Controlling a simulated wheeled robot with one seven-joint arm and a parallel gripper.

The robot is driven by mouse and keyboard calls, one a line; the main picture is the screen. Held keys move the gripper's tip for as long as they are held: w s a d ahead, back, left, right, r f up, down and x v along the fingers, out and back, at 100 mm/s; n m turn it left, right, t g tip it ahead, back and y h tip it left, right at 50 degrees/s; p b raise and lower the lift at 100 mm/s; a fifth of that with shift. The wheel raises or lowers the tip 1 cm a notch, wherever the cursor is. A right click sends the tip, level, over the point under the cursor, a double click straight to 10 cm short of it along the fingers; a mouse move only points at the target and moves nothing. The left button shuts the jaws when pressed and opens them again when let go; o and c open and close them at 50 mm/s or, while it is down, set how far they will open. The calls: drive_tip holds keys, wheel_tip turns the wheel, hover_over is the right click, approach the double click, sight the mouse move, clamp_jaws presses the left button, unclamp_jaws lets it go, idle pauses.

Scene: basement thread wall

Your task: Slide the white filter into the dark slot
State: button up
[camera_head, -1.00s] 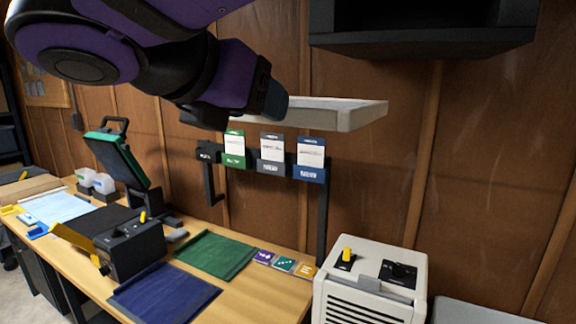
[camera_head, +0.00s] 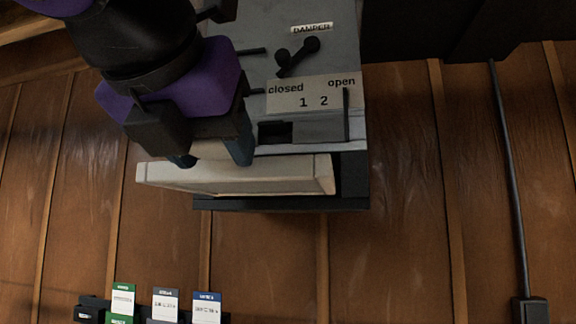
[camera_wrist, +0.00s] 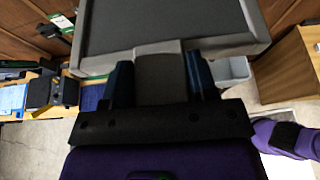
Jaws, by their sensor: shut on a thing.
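The white filter (camera_head: 235,176), a flat pale-rimmed panel, is in my gripper (camera_head: 211,154). The blue fingers are shut on its tab at the near edge. In the wrist view the gripper (camera_wrist: 160,78) holds the tab, with the filter's rim (camera_wrist: 225,45) and dark face beyond. The dark slot (camera_head: 351,178) shows at the lower part of a grey housing, just past the filter's right end. The filter lies roughly level in front of this opening and overlaps it in the picture. I cannot tell whether any of its edge is inside.
The grey housing (camera_head: 300,60) carries a damper lever (camera_head: 297,56) and a plate marked closed, open, 1 and 2. A wooden wall (camera_head: 400,220) is behind. A rack with several label cards (camera_head: 165,304) is below. A black cable (camera_head: 508,180) hangs at right.

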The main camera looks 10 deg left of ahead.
drive_tip(key=shift+w+d, duration=0.25)
drive_tip(key=shift+w, duration=3.3)
drive_tip(key=shift+w+d, duration=0.3)
drive_tip(key=shift+w, duration=3.25)
drive_tip(key=shift+w+d, duration=0.25)
drive_tip(key=shift+w, duration=3.3)
drive_tip(key=shift+f, duration=0.2)
drive_tip(key=shift+w, duration=0.75)
drive_tip(key=o, duration=1)
drive_tip(key=shift+o, duration=0.2)
drive_tip(key=shift+s, duration=0.1)
